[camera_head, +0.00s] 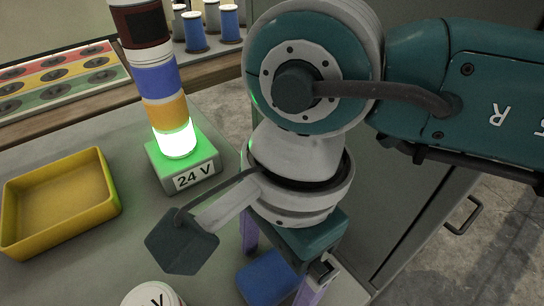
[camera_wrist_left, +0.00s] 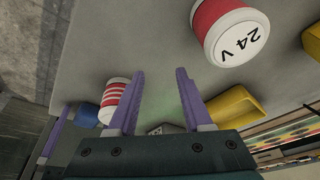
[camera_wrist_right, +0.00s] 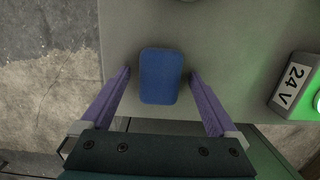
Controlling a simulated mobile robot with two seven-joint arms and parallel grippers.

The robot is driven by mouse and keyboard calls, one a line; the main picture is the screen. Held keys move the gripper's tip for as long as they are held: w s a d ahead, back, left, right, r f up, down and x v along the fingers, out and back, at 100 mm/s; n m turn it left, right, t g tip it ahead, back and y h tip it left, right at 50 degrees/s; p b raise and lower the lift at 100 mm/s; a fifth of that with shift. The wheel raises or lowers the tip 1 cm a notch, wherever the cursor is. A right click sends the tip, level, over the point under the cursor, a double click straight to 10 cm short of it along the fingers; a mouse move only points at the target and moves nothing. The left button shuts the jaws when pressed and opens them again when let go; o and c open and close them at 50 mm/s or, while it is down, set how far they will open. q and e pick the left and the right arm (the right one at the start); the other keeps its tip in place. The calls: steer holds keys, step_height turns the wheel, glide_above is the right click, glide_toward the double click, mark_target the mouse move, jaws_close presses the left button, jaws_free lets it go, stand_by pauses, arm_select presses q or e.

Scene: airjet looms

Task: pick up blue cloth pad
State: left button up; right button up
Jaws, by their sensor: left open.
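The blue cloth pad (camera_wrist_right: 161,76) lies flat on the grey table top near its edge. In the head view the pad (camera_head: 266,279) shows below my right gripper (camera_head: 281,266), partly covered by it. In the right wrist view my right gripper (camera_wrist_right: 160,75) is open, with one purple finger on each side of the pad and small gaps to it. In the left wrist view the pad (camera_wrist_left: 84,115) is partly hidden at the left. My left gripper (camera_wrist_left: 162,72) is open and empty over the table; it is not in the head view.
A yellow bin (camera_head: 60,203) and a lit signal tower on a 24 V base (camera_head: 190,178) stand on the table. A red and white 24 V cylinder (camera_wrist_left: 231,30) and a red-striped cylinder (camera_wrist_left: 112,98) are near my left gripper. Spools (camera_head: 195,33) stand behind.

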arm_select(q)
steer(key=shift+a, duration=0.1)
arm_select(e)
steer(key=c, duration=1.3)
steer(key=shift+c, duration=0.2)
arm_select(q)
steer(key=shift+r, duration=0.1)
arm_select(e)
steer(key=shift+r, duration=0.1)
